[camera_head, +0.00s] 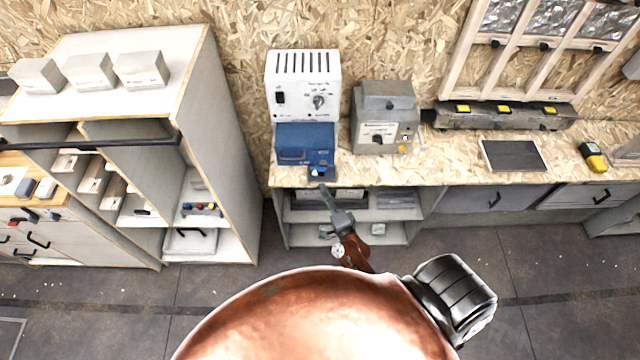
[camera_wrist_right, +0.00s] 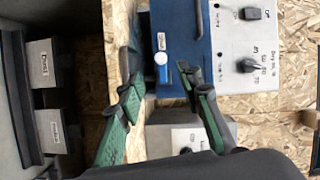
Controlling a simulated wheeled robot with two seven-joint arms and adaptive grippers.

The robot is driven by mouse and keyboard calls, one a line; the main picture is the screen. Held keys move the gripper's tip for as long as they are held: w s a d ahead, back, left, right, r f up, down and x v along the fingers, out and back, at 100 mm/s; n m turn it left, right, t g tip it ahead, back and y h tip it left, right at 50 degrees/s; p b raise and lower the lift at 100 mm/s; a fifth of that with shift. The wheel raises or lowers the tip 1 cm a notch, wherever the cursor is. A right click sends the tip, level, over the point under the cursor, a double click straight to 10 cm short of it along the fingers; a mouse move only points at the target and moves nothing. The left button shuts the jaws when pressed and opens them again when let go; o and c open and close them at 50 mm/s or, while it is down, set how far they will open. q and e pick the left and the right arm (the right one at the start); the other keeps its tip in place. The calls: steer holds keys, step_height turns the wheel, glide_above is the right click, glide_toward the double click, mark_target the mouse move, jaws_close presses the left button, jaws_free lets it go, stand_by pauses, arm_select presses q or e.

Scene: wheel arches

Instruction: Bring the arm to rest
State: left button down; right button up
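My right gripper (camera_head: 325,188) reaches forward from my arm to the front of a blue box (camera_head: 305,142) on the workbench. In the right wrist view its two green-padded fingers (camera_wrist_right: 160,90) stand apart with a gap between them. A small blue and white cylindrical part (camera_wrist_right: 161,66) on the blue box (camera_wrist_right: 175,30) shows in that gap. The fingers seem clear of it, but I cannot tell the exact distance. My left gripper is in neither view.
A black plate (camera_head: 513,155) and a yellow meter (camera_head: 592,157) lie farther right. A tall white shelf unit (camera_head: 222,130) stands left. Open floor (camera_head: 540,270) lies at the right.

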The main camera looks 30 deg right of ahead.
steer(key=shift+s+a+r, duration=0.1)
steer(key=shift+s+a, duration=0.05)
steer(key=shift+s, duration=0.65)
steer(key=s+a+f+n+g+y+b, duration=0.15)
steer(key=s+f+n+g, duration=0.35)
steer(key=f, duration=0.6)
steer(key=s+a+f+n+y+b, duration=0.1)
steer(key=s+f+n+b, duration=0.1)
steer(key=s+f, duration=0.75)
steer(key=s+a+f+n+g+y+b, duration=0.1)
steer(key=s+a+f+n+g, duration=0.2)
steer(key=f, duration=1.1)
steer(key=s+d+f+n+g+b, duration=0.1)
steer(key=s+f, duration=0.4)
steer(key=s, duration=0.5)
steer(key=s+d+f+n+g+b, duration=0.1)
steer(key=s+f+n+g, duration=0.3)
steer(key=s, duration=0.6)
steer(key=s+d+f+n+g+h+b, duration=0.1)
steer(key=s+f+n+g+b, duration=0.1)
steer(key=s+f, duration=0.6)
steer(key=s+n+g, duration=0.1)
steer(key=s+n, duration=0.1)
steer(key=shift+f+n, duration=0.25)
steer(key=shift+n, duration=0.05)
steer(key=shift+w, duration=0.1)
